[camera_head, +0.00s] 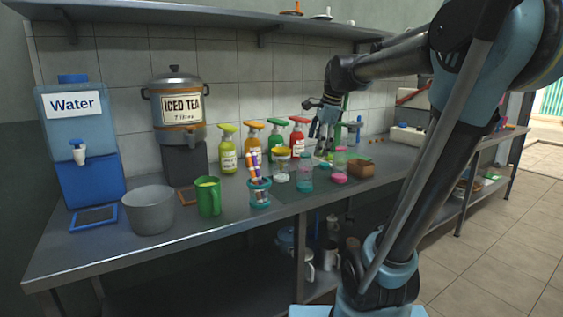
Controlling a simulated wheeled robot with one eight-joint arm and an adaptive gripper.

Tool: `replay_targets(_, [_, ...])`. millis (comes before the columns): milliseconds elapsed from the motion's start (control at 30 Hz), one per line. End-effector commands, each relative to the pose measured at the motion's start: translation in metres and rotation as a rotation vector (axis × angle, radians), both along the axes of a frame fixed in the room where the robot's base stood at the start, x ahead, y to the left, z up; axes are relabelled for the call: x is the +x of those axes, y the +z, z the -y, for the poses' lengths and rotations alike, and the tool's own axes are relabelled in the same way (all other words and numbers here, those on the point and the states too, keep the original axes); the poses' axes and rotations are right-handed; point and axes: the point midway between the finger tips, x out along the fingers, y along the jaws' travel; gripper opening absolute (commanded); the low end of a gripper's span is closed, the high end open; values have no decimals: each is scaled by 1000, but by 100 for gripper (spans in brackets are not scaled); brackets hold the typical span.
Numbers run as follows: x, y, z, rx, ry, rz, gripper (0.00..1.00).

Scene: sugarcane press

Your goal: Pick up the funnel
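No funnel can be told for certain. An orange piece with a wide base and narrow top (292,11) stands on the high wall shelf, and a similar white piece (322,14) is to its right. Either may be a funnel, but both are small in view. My gripper (322,140) hangs fingers down above the back of the counter, right of the red spray bottle (297,140). It is well below the shelf. Its fingers are small and cluttered by things behind, so whether they are open or holding something is unclear.
The metal counter (100,245) holds a water dispenser (80,150), an iced tea urn (178,100), a grey pot (149,212), a green mug (208,198), several spray bottles, a pen cup (260,194), jars and a brown box (361,168). The wall shelf (180,22) overhangs the back.

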Motion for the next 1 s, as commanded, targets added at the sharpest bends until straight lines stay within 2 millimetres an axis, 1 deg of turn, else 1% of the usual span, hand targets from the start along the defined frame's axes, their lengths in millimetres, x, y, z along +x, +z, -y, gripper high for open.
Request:
replay_targets(33, [18,13,-10,30,-74,-18,90])
replay_targets(100, [40,28,-23,78,-193,-49,90])
replay_targets(200, [70,46,-41,140,-352,-94,90])
replay_targets(300, [93,60,-58,190,-484,-135,90])
replay_targets(400, [111,70,-70,228,-583,-169,90])
replay_targets(533, [123,75,-78,254,-656,-194,90])
replay_targets(667, [128,69,-84,261,-678,-203,90])
replay_targets(767, [131,55,-89,261,-678,-203,90])
replay_targets(1000, [140,16,-102,261,-678,-203,90])
